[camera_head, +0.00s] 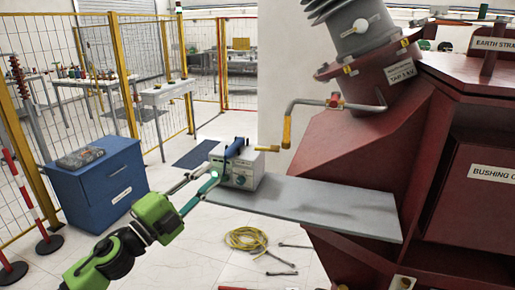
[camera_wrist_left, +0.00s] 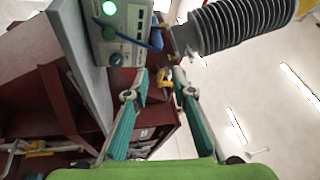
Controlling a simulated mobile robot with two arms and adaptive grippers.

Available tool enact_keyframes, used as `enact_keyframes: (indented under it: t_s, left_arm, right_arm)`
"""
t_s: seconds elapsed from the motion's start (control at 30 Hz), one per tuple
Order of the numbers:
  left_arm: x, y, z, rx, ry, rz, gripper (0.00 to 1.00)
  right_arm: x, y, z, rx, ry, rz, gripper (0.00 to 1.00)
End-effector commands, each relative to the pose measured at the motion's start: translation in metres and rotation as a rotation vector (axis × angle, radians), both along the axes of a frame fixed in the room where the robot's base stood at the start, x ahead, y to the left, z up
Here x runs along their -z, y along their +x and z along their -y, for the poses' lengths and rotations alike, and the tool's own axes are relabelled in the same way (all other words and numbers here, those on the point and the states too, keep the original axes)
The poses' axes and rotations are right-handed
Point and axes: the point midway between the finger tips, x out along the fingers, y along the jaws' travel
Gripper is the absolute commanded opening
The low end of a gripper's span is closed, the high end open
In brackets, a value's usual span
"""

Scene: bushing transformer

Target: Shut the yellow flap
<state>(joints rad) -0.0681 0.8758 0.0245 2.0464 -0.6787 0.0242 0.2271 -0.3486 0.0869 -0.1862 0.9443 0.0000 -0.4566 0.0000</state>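A yellow lever-like part (camera_head: 287,132), the only likely flap I make out, hangs from a grey bent pipe on the red transformer; I cannot tell whether it is open or shut. A smaller yellow part (camera_head: 267,148) sticks out beside it, by the white box. My left gripper (camera_head: 213,170) reaches toward the front left of the box in the head view, apart from the yellow lever. In the left wrist view the gripper (camera_wrist_left: 160,76) has its two teal fingers spread, with nothing held. A yellow part (camera_wrist_left: 164,82) shows beyond the fingertips. My right gripper is out of view.
The white box (camera_head: 240,165) with a blue handle stands on a grey shelf (camera_head: 310,205) fixed by the red transformer (camera_head: 350,150). A blue cabinet (camera_head: 97,185) is at left. A yellow coiled cable (camera_head: 247,239) lies on the floor. Yellow fencing stands behind.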

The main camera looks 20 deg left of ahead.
Motion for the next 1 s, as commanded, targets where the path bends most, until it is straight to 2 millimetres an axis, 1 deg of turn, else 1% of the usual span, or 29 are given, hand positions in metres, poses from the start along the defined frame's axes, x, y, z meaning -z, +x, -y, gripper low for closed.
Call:
enact_keyframes:
  t_s: [0.03, 0.1, 0.2, 0.33, 0.47, 0.57, 0.77, 1.0]
  left_arm:
    - [-0.012, 0.001, 0.003, 0.044, 0.077, 0.028, 0.23]
    - [-0.020, -0.001, 0.009, 0.102, 0.168, 0.051, 0.23]
    - [-0.025, -0.003, 0.014, 0.161, 0.265, 0.064, 0.23]
    - [-0.027, -0.005, 0.016, 0.201, 0.332, 0.069, 0.23]
    - [-0.029, -0.004, 0.018, 0.212, 0.347, 0.069, 0.23]
    - [-0.032, 0.002, 0.023, 0.211, 0.345, 0.070, 0.23]
    - [-0.039, 0.023, 0.038, 0.209, 0.341, 0.070, 0.23]
    - [-0.045, 0.055, 0.064, 0.211, 0.339, 0.071, 0.23]
  right_arm:
    - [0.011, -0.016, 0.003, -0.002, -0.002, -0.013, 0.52]
    - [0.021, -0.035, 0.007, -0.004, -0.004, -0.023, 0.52]
    - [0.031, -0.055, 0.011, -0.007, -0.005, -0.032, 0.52]
    - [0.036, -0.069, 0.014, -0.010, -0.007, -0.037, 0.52]
    - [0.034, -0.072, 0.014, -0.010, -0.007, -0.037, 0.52]
    - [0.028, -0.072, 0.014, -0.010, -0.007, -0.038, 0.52]
    - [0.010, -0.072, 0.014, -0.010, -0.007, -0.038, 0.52]
    - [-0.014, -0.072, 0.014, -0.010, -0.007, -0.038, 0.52]
